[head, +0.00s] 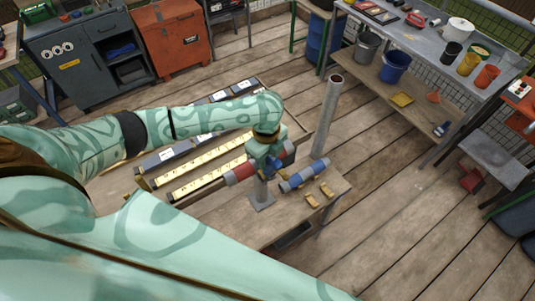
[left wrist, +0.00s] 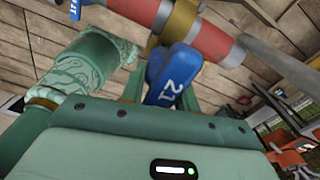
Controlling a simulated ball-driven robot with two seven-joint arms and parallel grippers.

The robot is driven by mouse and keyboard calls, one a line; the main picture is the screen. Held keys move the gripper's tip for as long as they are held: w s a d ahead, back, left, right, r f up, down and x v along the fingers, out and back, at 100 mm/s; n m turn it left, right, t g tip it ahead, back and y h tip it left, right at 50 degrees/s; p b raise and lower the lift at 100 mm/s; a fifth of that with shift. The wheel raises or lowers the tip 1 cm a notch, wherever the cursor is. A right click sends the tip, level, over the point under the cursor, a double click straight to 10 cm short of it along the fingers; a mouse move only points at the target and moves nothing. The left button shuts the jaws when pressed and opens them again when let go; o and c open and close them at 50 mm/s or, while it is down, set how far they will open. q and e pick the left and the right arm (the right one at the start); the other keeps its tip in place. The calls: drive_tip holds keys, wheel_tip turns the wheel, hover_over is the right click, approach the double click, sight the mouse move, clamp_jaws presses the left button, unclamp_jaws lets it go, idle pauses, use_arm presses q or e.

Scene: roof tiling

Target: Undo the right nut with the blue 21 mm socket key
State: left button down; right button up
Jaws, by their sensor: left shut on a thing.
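My left gripper (head: 268,158) is above the low wooden bench, shut on the blue socket key (head: 273,163). In the left wrist view the key (left wrist: 172,75), marked 21, stands between the green fingers (left wrist: 160,95). Its far end meets or overlaps a brass collar (left wrist: 180,20) on a red and grey bar (left wrist: 225,40); I cannot tell whether it touches. In the head view the red bar (head: 240,172) is on a grey post (head: 262,192). I cannot make out the right nut. My right gripper is not in view.
A blue cylinder with grey ends (head: 303,178) and small tan pieces (head: 312,201) are on the bench (head: 235,228), right of the post. A tall grey pipe (head: 327,115) stands behind. Long yellow-marked strips (head: 205,178) lie to the left. The plank floor at right is mostly clear.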

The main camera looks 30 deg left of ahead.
use_arm(q)
drive_tip(key=shift+r+n+p, duration=0.2)
drive_tip(key=shift+n+p, duration=1.4)
drive_tip(key=shift+p, duration=0.8)
drive_tip(key=shift+n+p, duration=0.6)
drive_tip(key=shift+p, duration=0.1)
drive_tip(key=shift+f, duration=0.1)
drive_tip(key=shift+m, duration=0.3)
drive_tip(key=shift+r, duration=3)
